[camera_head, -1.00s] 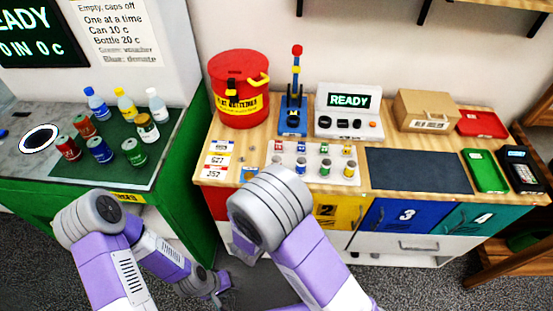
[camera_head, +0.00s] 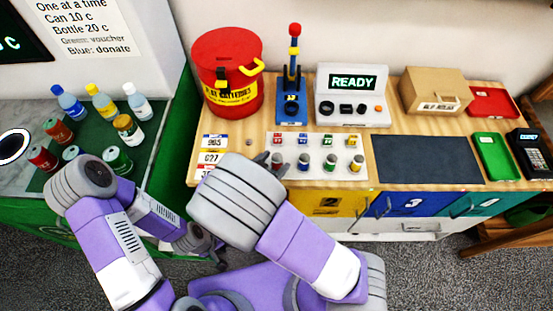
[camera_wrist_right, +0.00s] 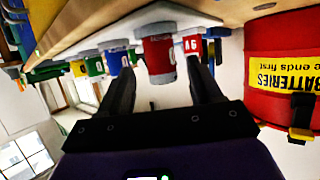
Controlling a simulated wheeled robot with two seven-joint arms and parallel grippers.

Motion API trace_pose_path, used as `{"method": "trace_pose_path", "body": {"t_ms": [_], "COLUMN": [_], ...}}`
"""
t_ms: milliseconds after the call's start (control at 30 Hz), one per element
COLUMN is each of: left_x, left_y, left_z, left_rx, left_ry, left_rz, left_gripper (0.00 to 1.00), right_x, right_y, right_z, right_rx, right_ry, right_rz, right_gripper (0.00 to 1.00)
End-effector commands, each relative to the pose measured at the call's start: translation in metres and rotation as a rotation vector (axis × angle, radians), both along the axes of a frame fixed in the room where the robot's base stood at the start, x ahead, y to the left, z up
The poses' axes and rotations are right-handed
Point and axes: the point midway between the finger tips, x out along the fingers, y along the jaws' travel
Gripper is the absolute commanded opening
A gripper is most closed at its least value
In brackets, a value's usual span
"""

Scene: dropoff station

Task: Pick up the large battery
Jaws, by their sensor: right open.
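Several cylindrical batteries stand upright in a row on a white tray (camera_head: 329,176): a red-banded one (camera_head: 277,163), then a blue (camera_head: 304,162), a green (camera_head: 329,164) and a yellow one (camera_head: 356,163). I cannot tell surely which is the large one. In the right wrist view, inverted, the red battery (camera_wrist_right: 160,58) looks biggest and stands between the fingertips. My right gripper (camera_wrist_right: 161,76) is open around it, with no clear grip; in the head view my arm mostly hides this gripper. My left gripper (camera_head: 207,246) hangs low at the left, its jaws unclear.
A READY display box (camera_head: 352,107) is behind the tray. A dark mat (camera_head: 425,160) to the right is clear.

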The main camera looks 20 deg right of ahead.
Motion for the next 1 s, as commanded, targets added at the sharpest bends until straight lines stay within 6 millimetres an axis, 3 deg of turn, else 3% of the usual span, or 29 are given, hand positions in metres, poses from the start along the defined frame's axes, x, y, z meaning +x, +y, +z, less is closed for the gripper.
{"method": "trace_pose_path", "body": {"t_ms": [233,533,933,1000], "left_x": [0.0,0.0,0.0,0.0], "left_y": [0.0,0.0,0.0,0.0], "left_z": [-0.012,-0.012,-0.012,-0.012], "left_rx": [0.0,0.0,0.0,0.0], "left_ry": [-0.001,-0.001,-0.001,-0.001], "left_rz": [0.0,0.0,0.0,0.0], "left_gripper": [0.43,0.43,0.43,0.43], "right_x": [0.023,0.027,0.026,0.027], "right_y": [-0.025,-0.03,-0.029,-0.029], "right_z": [-0.015,-0.015,-0.015,-0.015], "right_rx": [-0.002,-0.001,-0.001,-0.001], "right_ry": [0.001,0.001,0.001,0.0], "right_rz": [-0.001,0.0,0.0,0.001], "right_gripper": [0.64,0.64,0.05,0.04]}}
